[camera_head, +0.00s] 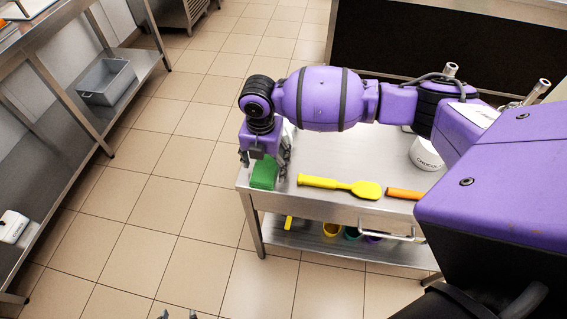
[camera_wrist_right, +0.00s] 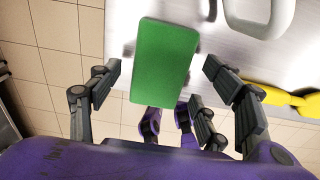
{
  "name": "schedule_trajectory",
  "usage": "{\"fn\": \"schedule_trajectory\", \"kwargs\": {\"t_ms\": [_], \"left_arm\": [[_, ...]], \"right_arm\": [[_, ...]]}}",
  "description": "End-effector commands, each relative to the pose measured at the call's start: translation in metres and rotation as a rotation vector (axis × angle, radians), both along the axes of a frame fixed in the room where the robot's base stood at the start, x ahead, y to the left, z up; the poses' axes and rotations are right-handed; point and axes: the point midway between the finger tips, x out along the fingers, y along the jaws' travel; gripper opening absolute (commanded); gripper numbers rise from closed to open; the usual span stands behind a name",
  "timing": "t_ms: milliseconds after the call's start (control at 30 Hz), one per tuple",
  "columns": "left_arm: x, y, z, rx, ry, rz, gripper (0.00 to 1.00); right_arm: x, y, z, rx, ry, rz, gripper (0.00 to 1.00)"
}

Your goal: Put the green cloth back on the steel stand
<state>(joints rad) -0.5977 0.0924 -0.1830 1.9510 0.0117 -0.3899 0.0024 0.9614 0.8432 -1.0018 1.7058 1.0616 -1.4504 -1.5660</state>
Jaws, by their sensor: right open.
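The green cloth (camera_head: 264,174), a flat folded block, is at the left end of the steel stand's top (camera_head: 330,155). It fills the middle of the right wrist view (camera_wrist_right: 163,60). My right gripper (camera_head: 265,160) is open just over the cloth. Its fingertips also show in the wrist view (camera_wrist_right: 160,68), one on each side of the cloth with a gap to it; nothing is gripped. Only small tips of my left gripper (camera_head: 178,315) show at the bottom edge of the head view, so its opening is unclear.
A yellow spatula (camera_head: 340,187) and an orange-handled tool (camera_head: 404,194) lie along the stand's front edge. A white tub (camera_head: 425,152) stands at the right. Coloured cups (camera_head: 331,229) are on the lower shelf. A grey bin (camera_head: 106,82) sits on the left bench's shelf. The floor between is clear.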

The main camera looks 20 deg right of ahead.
Motion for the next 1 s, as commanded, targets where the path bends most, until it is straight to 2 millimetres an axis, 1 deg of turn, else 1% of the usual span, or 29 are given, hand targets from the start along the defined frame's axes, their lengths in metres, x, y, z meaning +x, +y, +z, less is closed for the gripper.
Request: {"fn": "schedule_trajectory", "kwargs": {"t_ms": [33, 100, 300, 400, 500, 633, 867, 933, 1000], "left_arm": [[0.0, 0.001, 0.001, 0.001, -0.001, -0.001, 0.4], [0.0, 0.001, 0.002, 0.003, -0.001, -0.003, 0.4], [-0.002, 0.001, 0.002, 0.002, 0.003, -0.002, 0.4], [-0.003, 0.001, 0.001, 0.0, 0.005, -0.001, 0.4], [-0.003, 0.0, 0.001, -0.001, 0.005, 0.0, 0.4], [-0.002, -0.002, 0.001, -0.005, 0.004, 0.003, 0.4], [-0.001, -0.005, 0.002, -0.012, 0.002, 0.008, 0.4], [0.0, -0.005, 0.002, -0.011, 0.001, 0.007, 0.4], [0.0, -0.005, 0.002, -0.011, 0.0, 0.007, 0.4]], "right_arm": [[0.003, 0.0, 0.015, 0.0, -0.009, 0.003, 0.71], [0.003, 0.0, 0.031, 0.0, -0.01, 0.004, 0.71], [0.003, 0.0, 0.073, 0.0, -0.009, 0.003, 0.71], [0.002, 0.0, 0.088, -0.001, -0.007, 0.003, 0.71], [0.002, 0.0, 0.098, 0.0, -0.007, 0.003, 0.71], [0.001, 0.0, 0.104, -0.001, -0.004, 0.002, 0.71], [0.001, 0.0, 0.104, 0.0, -0.004, 0.002, 0.71], [0.001, 0.0, 0.103, 0.0, -0.004, 0.001, 0.71], [-0.003, 0.004, 0.097, 0.01, -0.002, -0.011, 0.71]]}}
